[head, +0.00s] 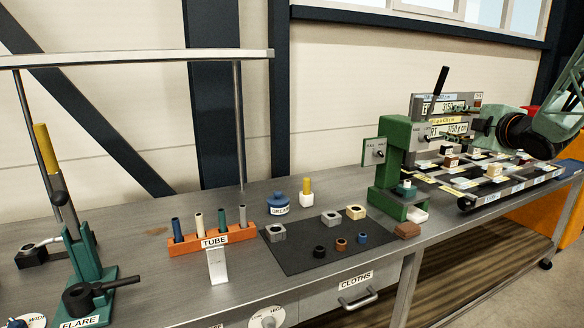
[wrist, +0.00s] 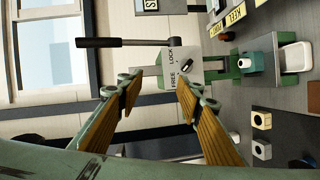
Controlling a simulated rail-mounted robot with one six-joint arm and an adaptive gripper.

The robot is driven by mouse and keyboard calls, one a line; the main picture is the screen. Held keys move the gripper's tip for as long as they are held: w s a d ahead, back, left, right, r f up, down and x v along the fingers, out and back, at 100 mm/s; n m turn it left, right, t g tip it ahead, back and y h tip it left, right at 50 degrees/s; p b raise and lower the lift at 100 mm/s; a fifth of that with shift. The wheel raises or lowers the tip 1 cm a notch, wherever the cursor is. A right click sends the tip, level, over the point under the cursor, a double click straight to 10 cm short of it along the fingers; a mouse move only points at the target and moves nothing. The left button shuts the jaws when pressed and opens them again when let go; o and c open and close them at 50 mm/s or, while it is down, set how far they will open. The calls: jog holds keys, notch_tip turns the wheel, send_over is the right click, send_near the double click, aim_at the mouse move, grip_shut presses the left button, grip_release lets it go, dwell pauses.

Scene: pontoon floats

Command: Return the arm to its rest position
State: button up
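My gripper (head: 474,127) is at the right of the head view, beside the upper part of a green press (head: 395,150) and above the rack of small parts. In the wrist view my gripper (wrist: 157,84) shows two wooden-faced fingers set well apart, with nothing between them. Beyond the fingertips are the press's FREE/LOCK plate (wrist: 172,72) and its black lever handle (wrist: 98,43). The fingers look clear of both, though the exact gap cannot be told. My arm comes in from the right edge of the head view.
A rack (head: 510,185) of small parts lies below my gripper. Signboards (head: 440,104) stand behind it. Left along the bench are a dark mat (head: 290,255) with rings and blocks, an orange tube holder (head: 190,244) and a green flare tool (head: 85,265). Open air lies above the bench's middle.

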jog(key=s+a+r+m+g+h, duration=0.1)
jog(key=s+a+m+g+h, duration=0.2)
jog(key=s, duration=0.4)
jog(key=s+a+m, duration=0.4)
jog(key=s, duration=0.3)
jog(key=s+a+r+m+g+h, duration=0.1)
jog(key=s+a+m+g+h, duration=0.2)
jog(key=s, duration=0.4)
jog(key=s+a+f+m+g+y, duration=0.1)
jog(key=s+a+f, duration=0.4)
jog(key=s, duration=1)
jog(key=s+a+f+m+g+y, duration=0.1)
jog(key=s+a+f+m+g, duration=0.2)
jog(key=s+a, duration=0.5)
jog(key=s+a+f+m+g+y, duration=0.2)
jog(key=s+a+f, duration=0.4)
jog(key=s, duration=1.5)
jog(key=shift+s+a+f+m, duration=0.35)
jog(key=shift+a+m, duration=0.15)
jog(key=shift+a, duration=0.25)
jog(key=shift+r, duration=0.1)
jog(key=shift+d, duration=0.1)
jog(key=c, duration=0.4)
